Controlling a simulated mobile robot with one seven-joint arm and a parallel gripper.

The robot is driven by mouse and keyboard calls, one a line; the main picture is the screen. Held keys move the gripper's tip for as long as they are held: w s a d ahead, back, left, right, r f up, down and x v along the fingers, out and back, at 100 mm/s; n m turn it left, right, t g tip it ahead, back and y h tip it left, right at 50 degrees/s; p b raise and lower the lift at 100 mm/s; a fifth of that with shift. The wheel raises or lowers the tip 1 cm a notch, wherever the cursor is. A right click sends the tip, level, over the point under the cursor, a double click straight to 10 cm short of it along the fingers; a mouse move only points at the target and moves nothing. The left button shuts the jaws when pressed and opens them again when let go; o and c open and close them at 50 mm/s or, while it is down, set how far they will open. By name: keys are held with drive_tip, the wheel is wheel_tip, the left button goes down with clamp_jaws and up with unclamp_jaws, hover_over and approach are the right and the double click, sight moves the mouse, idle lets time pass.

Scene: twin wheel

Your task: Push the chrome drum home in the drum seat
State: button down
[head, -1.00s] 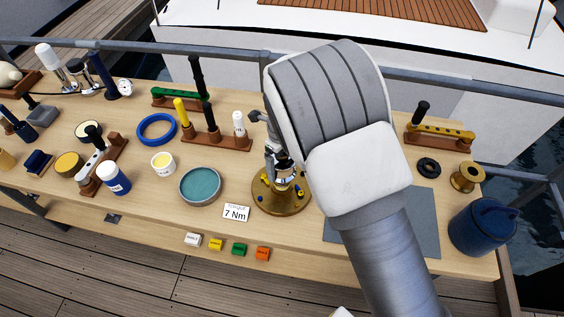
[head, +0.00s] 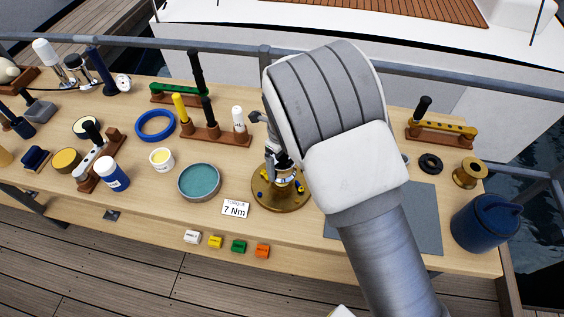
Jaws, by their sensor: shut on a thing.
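The chrome drum (head: 285,173) shows as a small shiny piece between my gripper's fingers. My gripper (head: 279,164) is shut on it, over the round brass base (head: 281,201) on the bench. The drum is at or just above the middle of this base; I cannot tell how deep it sits. The drum seat itself is hidden by my gripper and the drum. Small blue and yellow parts show on the base around the drum. My white and grey arm covers the area to the right of the base.
A teal-topped round tin (head: 199,182) and a "7 Nm" torque card (head: 235,209) lie left of the base. Several coloured blocks line the front edge. A grey mat (head: 424,215) and a blue canister (head: 485,222) are at right. A rail (head: 430,84) runs behind the bench.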

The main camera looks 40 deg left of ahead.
sight(282, 173)
drive_tip(key=shift+f+b, duration=1.4)
drive_tip(key=shift+f, duration=0.75)
unclamp_jaws()
wheel_tip(282, 173, up, 18)
drive_tip(key=shift+f+b, duration=0.2)
drive_tip(key=shift+b, duration=0.15)
drive_tip(key=shift+w, duration=0.1)
